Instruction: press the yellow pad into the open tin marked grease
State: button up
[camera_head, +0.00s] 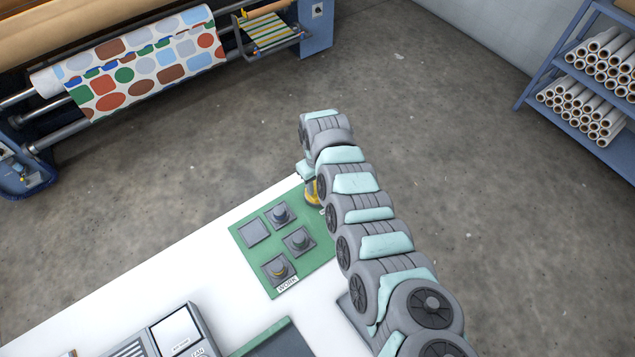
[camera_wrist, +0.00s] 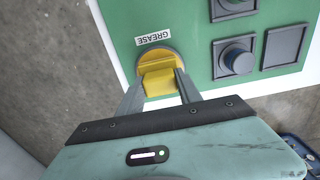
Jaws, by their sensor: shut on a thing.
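My gripper (camera_wrist: 159,84) is shut on the yellow pad (camera_wrist: 157,76), a blocky piece between its two grey fingers in the wrist view. The pad is over the round tin (camera_wrist: 148,53), whose inside looks yellow, beside the label GREASE (camera_wrist: 153,38). The pad hides part of the tin. I cannot tell whether the pad touches what is inside it. In the head view my arm covers most of this spot, and only a bit of yellow (camera_head: 312,193) shows below my wrist.
The green board (camera_head: 245,234) on the white table (camera_head: 190,265) holds several square grey plates, most with round knobs, and a label WORK (camera_head: 288,284). A grey box (camera_head: 180,332) stands nearer. The press (camera_head: 150,65) and a shelf of rolls (camera_head: 590,85) stand beyond open floor.

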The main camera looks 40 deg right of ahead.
notch_tip(320, 180, up, 7)
jog(key=p, duration=0.7)
jog(key=shift+p, duration=0.4)
dwell(0.4)
jog(key=w+a+r, duration=1.3)
jog(key=a+r, duration=0.4)
jog(key=a, duration=0.1)
jog(key=w+a+r+n, duration=0.1)
jog(key=a+r, duration=0.6)
jog(key=a, duration=0.3)
jog(key=w+a+r+n, duration=0.1)
jog(key=a+r, duration=0.5)
jog(key=a, duration=0.4)
notch_tip(320, 180, up, 14)
jog(key=p, duration=1.3)
jog(key=shift+s, duration=0.15)
